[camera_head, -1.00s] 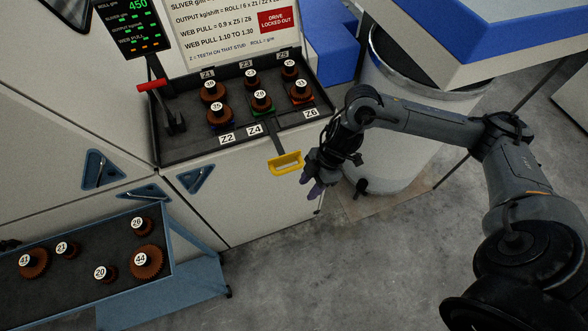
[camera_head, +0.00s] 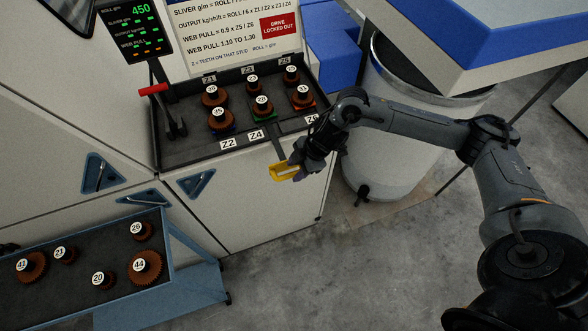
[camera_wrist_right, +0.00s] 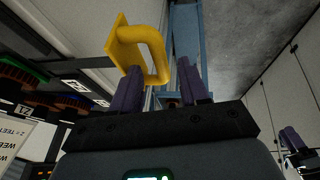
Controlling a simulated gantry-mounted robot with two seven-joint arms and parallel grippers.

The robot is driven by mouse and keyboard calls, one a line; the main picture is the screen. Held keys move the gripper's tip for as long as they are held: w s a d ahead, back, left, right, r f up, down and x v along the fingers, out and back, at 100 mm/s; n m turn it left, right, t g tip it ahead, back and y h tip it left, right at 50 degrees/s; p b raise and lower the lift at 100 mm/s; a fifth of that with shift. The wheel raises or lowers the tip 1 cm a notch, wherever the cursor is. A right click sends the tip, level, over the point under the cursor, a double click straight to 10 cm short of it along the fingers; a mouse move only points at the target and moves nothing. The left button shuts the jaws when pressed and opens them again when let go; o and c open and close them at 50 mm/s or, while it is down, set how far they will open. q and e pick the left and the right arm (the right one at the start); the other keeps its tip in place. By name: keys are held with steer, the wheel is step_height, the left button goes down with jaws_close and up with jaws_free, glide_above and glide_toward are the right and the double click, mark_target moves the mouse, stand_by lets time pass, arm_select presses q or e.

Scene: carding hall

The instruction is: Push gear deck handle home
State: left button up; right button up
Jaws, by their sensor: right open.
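The yellow handle (camera_head: 284,173) stands out on a grey bar in front of the gear deck (camera_head: 180,154), a dark tray with several brown numbered gears. My right gripper (camera_head: 297,171) is at the handle's right end, partly covering it. In the right wrist view the yellow loop (camera_wrist_right: 155,52) is just ahead of the open purple fingers (camera_wrist_right: 160,85), overlapping the left finger. I cannot tell whether they touch. Purple fingers at the right edge of that view look like my left gripper (camera_wrist_right: 292,142); whether it is open is unclear.
A red-handled lever (camera_head: 153,89) rises at the deck's left. A blue-framed tray (camera_head: 70,224) with several gears stands at lower left. A large pale can (camera_head: 385,165) stands right of the cabinet, below a blue-and-white machine edge (camera_head: 470,45). The floor in front is clear.

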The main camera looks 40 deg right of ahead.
steer(key=shift+x, duration=1)
steer(key=shift+c, duration=0.3)
jaws_close()
steer(key=shift+d, duration=0.15)
